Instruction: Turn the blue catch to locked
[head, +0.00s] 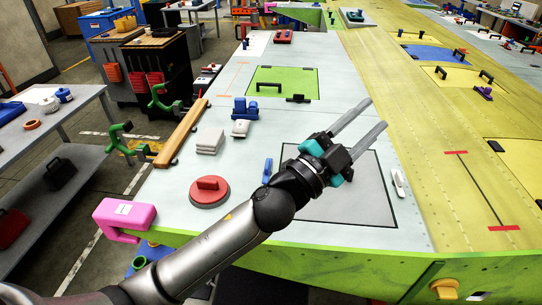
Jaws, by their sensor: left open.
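The blue catch (267,170) is a small upright-looking bar on the pale wing surface, at the left edge of a grey square panel (350,208). Whether it stands at locked cannot be told at this size. My left gripper (376,114) is open and empty, with its two long fingers apart and pointing to the upper right. It is over the far part of the grey panel, to the right of the blue catch and apart from it. My left forearm crosses the panel's near left corner. My right gripper is not in view.
A white catch (398,181) is at the panel's right edge. A pink clamp (124,214) grips the near left edge.

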